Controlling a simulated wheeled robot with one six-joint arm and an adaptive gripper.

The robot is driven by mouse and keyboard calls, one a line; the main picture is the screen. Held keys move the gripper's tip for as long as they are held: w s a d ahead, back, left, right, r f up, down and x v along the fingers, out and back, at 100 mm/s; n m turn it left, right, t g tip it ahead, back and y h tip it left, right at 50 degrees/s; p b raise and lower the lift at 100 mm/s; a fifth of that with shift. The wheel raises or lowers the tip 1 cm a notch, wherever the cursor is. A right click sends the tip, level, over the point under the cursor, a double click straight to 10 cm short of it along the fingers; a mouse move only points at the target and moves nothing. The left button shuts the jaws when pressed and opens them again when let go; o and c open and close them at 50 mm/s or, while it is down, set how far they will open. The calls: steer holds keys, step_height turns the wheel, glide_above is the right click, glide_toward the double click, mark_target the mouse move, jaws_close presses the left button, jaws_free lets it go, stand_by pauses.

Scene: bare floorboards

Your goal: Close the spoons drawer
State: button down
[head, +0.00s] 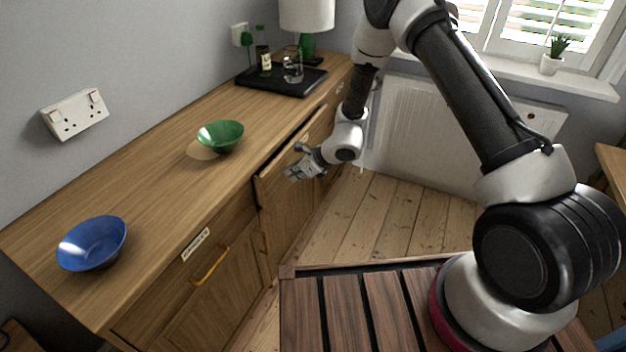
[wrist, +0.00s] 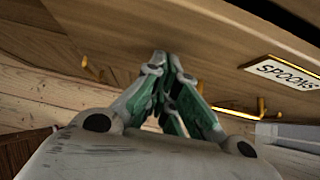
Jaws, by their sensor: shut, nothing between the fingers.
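The spoons drawer (head: 268,187) is the middle drawer of the wooden sideboard and stands partly open, with a dark gap behind its front. In the wrist view its label (wrist: 284,73) reads SPOONS, on the wooden front at the right. A brass handle (wrist: 240,113) shows below the label. My gripper (head: 289,174) is shut and empty, in front of the drawer in the head view. In the wrist view its fingertips (wrist: 160,57) meet close to the wooden front, left of the label. I cannot tell whether they touch it.
A green bowl (head: 221,135) and a blue bowl (head: 92,244) stand on the sideboard top (head: 150,185). A black tray (head: 283,80) with bottles and a lamp (head: 306,18) are at the far end. Another labelled drawer (head: 185,262) is nearer and looks shut. Floorboards (head: 385,215) are clear beside the sideboard.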

mark_target(283, 169)
steer(key=w+a, duration=0.2)
steer(key=a, duration=0.1)
steer(key=shift+a, duration=0.25)
steer(key=shift+w+a, duration=0.1)
steer(key=shift+a, duration=0.05)
steer(key=shift+a+r, duration=0.1)
steer(key=shift+r, duration=0.05)
steer(key=shift+w, duration=0.1)
